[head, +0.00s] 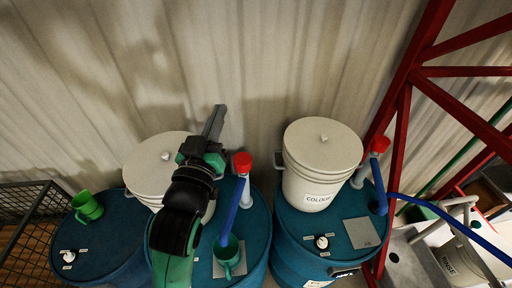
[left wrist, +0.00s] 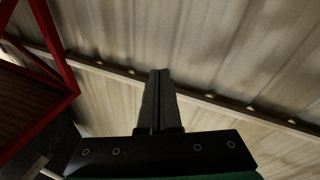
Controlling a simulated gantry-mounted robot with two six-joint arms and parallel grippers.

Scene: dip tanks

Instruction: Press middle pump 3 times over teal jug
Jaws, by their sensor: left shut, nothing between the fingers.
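The middle pump has a red head (head: 242,162) and a blue spout (head: 235,205) that slopes down toward the front. The teal jug (head: 228,258) stands on a plate on the middle blue drum, below the spout's lower end. My left gripper (head: 218,112) is shut and empty, its fingers pointing up in the picture, just left of the red head and apart from it. In the left wrist view the shut fingers (left wrist: 158,78) show against the wall, with no pump or jug visible. My right gripper is not in view.
A white bucket (head: 152,165) is partly hidden behind my left arm. Another white bucket (head: 321,160) and a second red-headed pump (head: 379,144) stand on the right drum (head: 310,245). A green jug (head: 86,206) sits on the left drum. A red frame (head: 402,110) rises at right.

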